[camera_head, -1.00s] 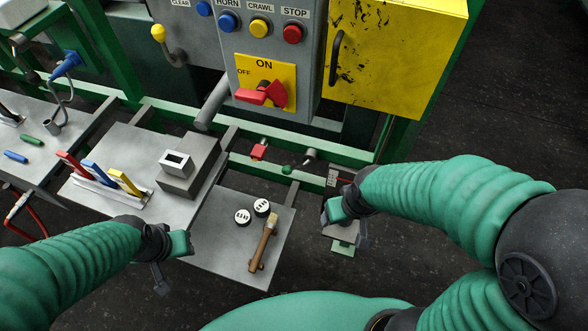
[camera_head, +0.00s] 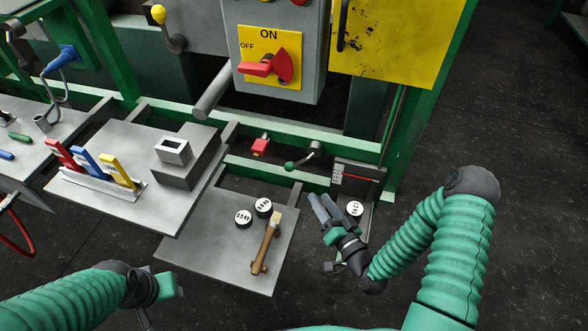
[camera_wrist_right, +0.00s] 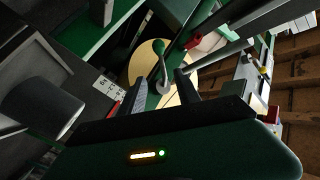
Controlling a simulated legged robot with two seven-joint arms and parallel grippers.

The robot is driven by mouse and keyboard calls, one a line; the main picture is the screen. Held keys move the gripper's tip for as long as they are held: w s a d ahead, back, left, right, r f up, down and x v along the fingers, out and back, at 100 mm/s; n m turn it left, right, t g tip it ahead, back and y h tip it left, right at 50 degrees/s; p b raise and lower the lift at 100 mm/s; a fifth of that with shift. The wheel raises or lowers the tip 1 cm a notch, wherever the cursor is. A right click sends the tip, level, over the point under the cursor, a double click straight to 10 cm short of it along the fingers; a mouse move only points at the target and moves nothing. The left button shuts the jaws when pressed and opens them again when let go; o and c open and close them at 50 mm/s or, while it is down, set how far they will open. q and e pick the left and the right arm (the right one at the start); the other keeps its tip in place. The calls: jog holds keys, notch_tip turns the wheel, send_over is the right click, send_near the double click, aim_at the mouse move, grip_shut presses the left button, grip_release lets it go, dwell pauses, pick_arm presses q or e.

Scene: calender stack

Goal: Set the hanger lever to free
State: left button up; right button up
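The lever (camera_head: 301,160) with a green knob juts from a grey pivot on the green lower rail, its knob low and to the left. In the right wrist view the lever (camera_wrist_right: 161,68) shows between and beyond my fingertips. My right gripper (camera_head: 319,200) is below and slightly right of the lever, pointing up toward it, apart from it. Its two fingers (camera_wrist_right: 160,92) are spread with nothing between them. My left gripper (camera_head: 165,286) is at the lower left, away from the lever; its fingers are mostly hidden. Any free marking is unreadable.
A red knob (camera_head: 260,146) sits left of the lever. A scale plate (camera_head: 352,177) with a red pointer is to its right, above a white numbered disc (camera_head: 355,209). A lower plate (camera_head: 195,255) holds two discs and a hammer (camera_head: 265,245). The red switch (camera_head: 262,68) is above.

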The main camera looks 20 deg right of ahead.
aim_at(296, 165)
jog(key=w+a, duration=0.1)
jog(key=w, duration=0.4)
jog(key=w+b, duration=0.1)
jog(key=w, duration=0.4)
jog(key=w+a+b, duration=0.1)
jog(key=w, duration=0.4)
jog(key=shift+w+a, duration=0.25)
jog(key=shift+a, duration=0.05)
grip_shut()
